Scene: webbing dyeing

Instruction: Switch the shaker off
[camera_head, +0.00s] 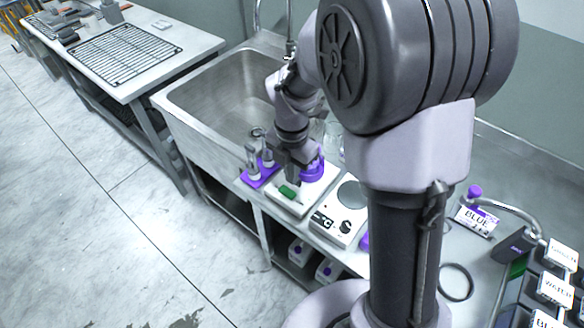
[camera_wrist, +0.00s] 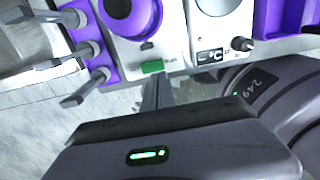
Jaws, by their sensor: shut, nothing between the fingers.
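The shaker is a white box (camera_head: 283,203) with a purple round holder (camera_head: 312,171) on top and a green switch (camera_head: 289,191) on its front part. In the wrist view the green switch (camera_wrist: 152,67) sits on the white front of the shaker (camera_wrist: 122,52), with small lettering like "Run" at its right. I cannot tell which way the switch is set. My gripper (camera_head: 293,180) is over the shaker, close to the switch. In the wrist view my gripper (camera_wrist: 155,88) is shut and empty, its tips just below the switch; contact is unclear.
A purple rack (camera_head: 260,175) with several upright metal-looking pieces stands left of the shaker. A white hotplate-like device (camera_head: 335,222) with a round plate and knob stands close on the right. A steel sink (camera_head: 225,90) lies behind.

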